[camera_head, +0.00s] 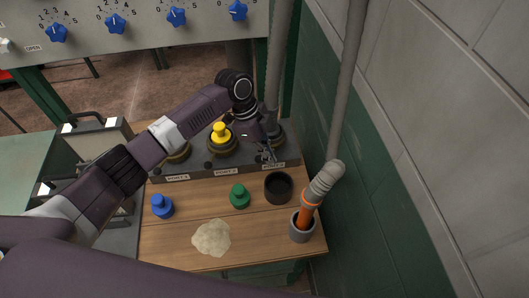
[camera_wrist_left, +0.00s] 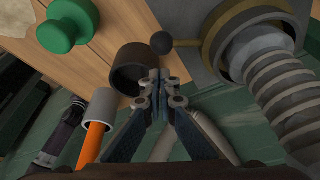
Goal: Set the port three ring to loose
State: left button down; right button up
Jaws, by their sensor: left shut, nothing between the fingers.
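The port three ring (camera_wrist_left: 222,40) is a brass-coloured collar around the base of a grey ribbed hose (camera_wrist_left: 285,90) in the left wrist view. A short lever with a dark ball knob (camera_wrist_left: 162,43) sticks out from it to the left. In the head view, port three (camera_head: 278,137) is at the right end of the grey port block, partly hidden by my left gripper (camera_head: 268,154). My left gripper is shut and empty. In the left wrist view its fingertips (camera_wrist_left: 162,84) appear just below the knob, apart from it. My right gripper is not in view.
A yellow plug (camera_head: 220,131) sits in the middle port. Blue (camera_head: 162,206) and green (camera_head: 239,196) plugs, a black cup (camera_head: 278,188) and a pale lump (camera_head: 211,238) are on the wooden table. An orange-tipped hose (camera_head: 306,216) stands in a grey cup. A green wall is close right.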

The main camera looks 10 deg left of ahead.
pick_arm(q)
jog(key=d+b+v, duration=0.2)
jog(key=b+v, duration=0.1)
jog(key=v, duration=0.6)
jog(key=shift+r, duration=0.75)
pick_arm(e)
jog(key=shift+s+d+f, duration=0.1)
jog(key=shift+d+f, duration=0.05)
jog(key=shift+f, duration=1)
pick_arm(q)
jog(key=shift+s+a+f, duration=0.1)
jog(key=shift+s+a, duration=0.05)
